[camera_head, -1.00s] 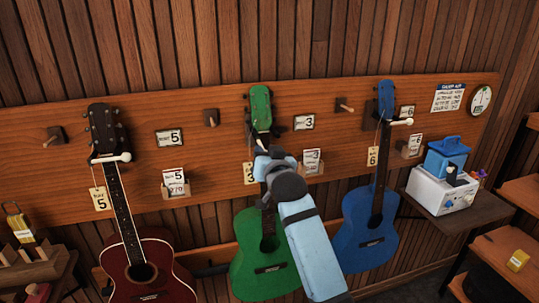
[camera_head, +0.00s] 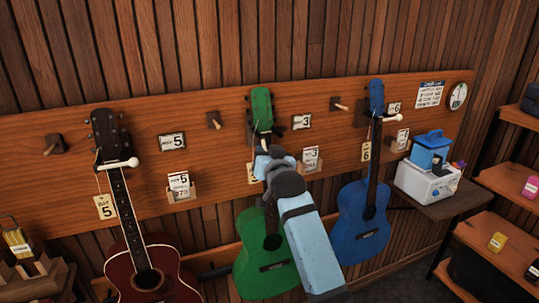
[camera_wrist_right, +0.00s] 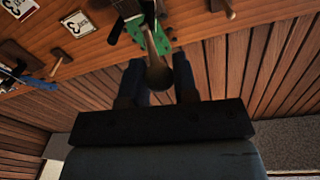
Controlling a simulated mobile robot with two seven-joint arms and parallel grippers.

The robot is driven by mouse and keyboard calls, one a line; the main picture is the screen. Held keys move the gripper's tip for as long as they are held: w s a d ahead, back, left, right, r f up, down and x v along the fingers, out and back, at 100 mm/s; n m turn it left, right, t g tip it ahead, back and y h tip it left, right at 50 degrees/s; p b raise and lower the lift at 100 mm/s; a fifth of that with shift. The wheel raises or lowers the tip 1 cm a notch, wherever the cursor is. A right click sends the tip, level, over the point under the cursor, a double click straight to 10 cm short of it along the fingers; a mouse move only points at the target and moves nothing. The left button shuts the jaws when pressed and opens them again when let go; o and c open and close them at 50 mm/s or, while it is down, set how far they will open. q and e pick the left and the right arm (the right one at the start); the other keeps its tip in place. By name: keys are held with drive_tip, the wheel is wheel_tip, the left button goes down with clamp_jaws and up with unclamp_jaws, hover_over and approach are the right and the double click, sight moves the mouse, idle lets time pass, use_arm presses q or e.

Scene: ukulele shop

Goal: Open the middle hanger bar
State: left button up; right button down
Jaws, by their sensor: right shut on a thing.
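A green ukulele (camera_head: 267,232) hangs in the middle of the wooden wall board, its green head (camera_head: 261,108) at the top. My right gripper (camera_head: 267,154) is in front of its neck, just below the head, and hides part of it. In the right wrist view the middle hanger bar (camera_wrist_right: 154,50) runs down from the green head, and its rounded end sits between the two fingers (camera_wrist_right: 158,85), which are shut on it. How far the bar has swung is hard to tell. My left gripper is not in view.
A dark red ukulele (camera_head: 149,275) hangs at the left and a blue one (camera_head: 363,212) at the right, each with a white-tipped bar across its neck. A card holder (camera_head: 311,162) is close right of my gripper. A side shelf (camera_head: 450,204) carries a white box.

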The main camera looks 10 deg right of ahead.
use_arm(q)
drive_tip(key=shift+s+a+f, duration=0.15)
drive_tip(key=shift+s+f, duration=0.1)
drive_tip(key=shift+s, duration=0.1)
use_arm(e)
drive_tip(key=shift+f, duration=0.1)
drive_tip(key=c, duration=1.1)
unclamp_jaws()
drive_tip(key=shift+c, duration=0.2)
drive_tip(key=o, duration=0.3)
drive_tip(key=shift+w+a, duration=0.1)
drive_tip(key=shift+a, duration=0.05)
drive_tip(key=shift+o, duration=0.2)
drive_tip(key=shift+s, duration=0.25)
use_arm(q)
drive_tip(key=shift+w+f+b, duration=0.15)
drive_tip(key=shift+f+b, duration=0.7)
drive_tip(key=shift+b, duration=0.2)
use_arm(e)
drive_tip(key=s+d, duration=0.1)
drive_tip(key=s, duration=0.6)
drive_tip(key=shift+d, duration=0.15)
